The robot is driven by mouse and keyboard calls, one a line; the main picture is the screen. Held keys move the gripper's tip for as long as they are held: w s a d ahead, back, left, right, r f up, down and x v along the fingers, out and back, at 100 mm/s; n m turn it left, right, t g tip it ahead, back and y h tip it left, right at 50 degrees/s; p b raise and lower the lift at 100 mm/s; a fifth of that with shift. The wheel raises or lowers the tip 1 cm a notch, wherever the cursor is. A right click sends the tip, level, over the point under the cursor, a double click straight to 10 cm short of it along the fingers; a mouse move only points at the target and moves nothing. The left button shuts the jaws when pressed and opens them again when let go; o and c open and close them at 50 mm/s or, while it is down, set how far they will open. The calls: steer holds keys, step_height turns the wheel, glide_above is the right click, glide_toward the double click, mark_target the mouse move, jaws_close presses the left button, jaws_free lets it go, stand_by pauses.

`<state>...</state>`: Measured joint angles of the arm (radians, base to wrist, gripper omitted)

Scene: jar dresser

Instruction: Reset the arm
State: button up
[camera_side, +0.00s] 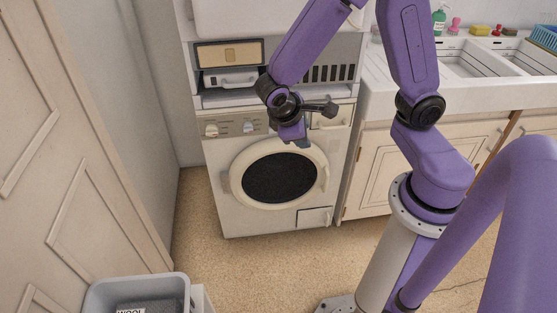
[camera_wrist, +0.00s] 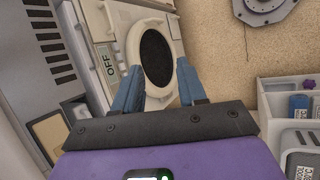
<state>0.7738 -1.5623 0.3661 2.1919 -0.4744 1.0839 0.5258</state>
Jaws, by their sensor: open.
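My gripper (camera_side: 303,141) hangs in front of the upper part of the washing machine (camera_side: 222,185) in the side view. In the wrist view its two blue-grey fingers (camera_wrist: 157,88) are spread apart with nothing between them. The washing machine's round door (camera_side: 280,178) looks shut, and its dark window also shows beyond the fingers in the wrist view (camera_wrist: 156,57). My purple arm is bent above the floor, and its base stands at the lower middle right of the side view.
A sink counter (camera_side: 455,90) with bottles and sponges stands at the right. A grey bin (camera_side: 140,290) is at the lower left, near a panelled door (camera_side: 60,150). A shelf with a white case (camera_side: 232,79) is above the washing machine. The floor (camera_side: 260,262) before the machine is clear.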

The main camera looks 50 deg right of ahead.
steer(key=s+a+r+n+y, duration=0.2)
steer(key=s+r+n+y, duration=0.1)
steer(key=s, duration=0.4)
steer(key=s+a+r+n+y, duration=0.2)
steer(key=s+r+y, duration=0.1)
steer(key=s, duration=0.4)
steer(key=shift+s+a+n+y, duration=0.25)
steer(key=shift+a+n+y, duration=0.15)
steer(key=shift+y, duration=0.2)
steer(key=shift+r, duration=0.1)
